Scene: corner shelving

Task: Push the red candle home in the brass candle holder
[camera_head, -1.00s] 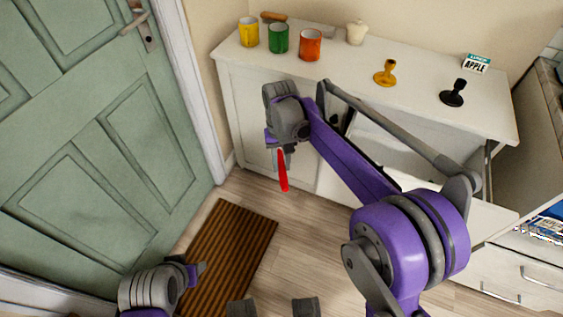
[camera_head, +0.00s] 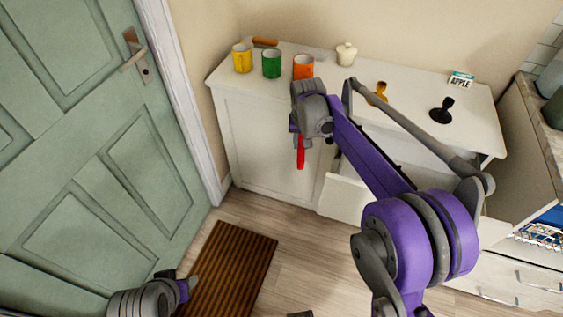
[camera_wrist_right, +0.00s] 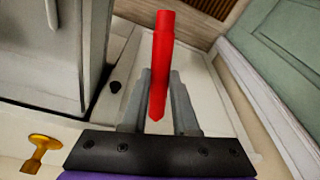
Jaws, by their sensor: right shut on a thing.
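The red candle (camera_head: 301,155) is held in my right gripper (camera_head: 300,138) and points down in the head view, in front of the white cabinet. In the right wrist view the candle (camera_wrist_right: 162,55) stands between the two fingers (camera_wrist_right: 158,100), which are shut on it. The brass candle holder (camera_head: 379,91) is on the cabinet top, apart from the candle and partly hidden by my right arm. A brass piece that looks like it shows at the lower left of the right wrist view (camera_wrist_right: 40,150). My left gripper (camera_head: 187,287) is low at the left; its opening is unclear.
Yellow (camera_head: 242,59), green (camera_head: 271,65) and orange (camera_head: 303,68) mugs stand at the left of the cabinet top (camera_head: 345,87). A cream jar (camera_head: 346,54), a black holder-like piece (camera_head: 441,111) and an APPLE box (camera_head: 461,80) stand there too. A drawer (camera_head: 342,197) is open below.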

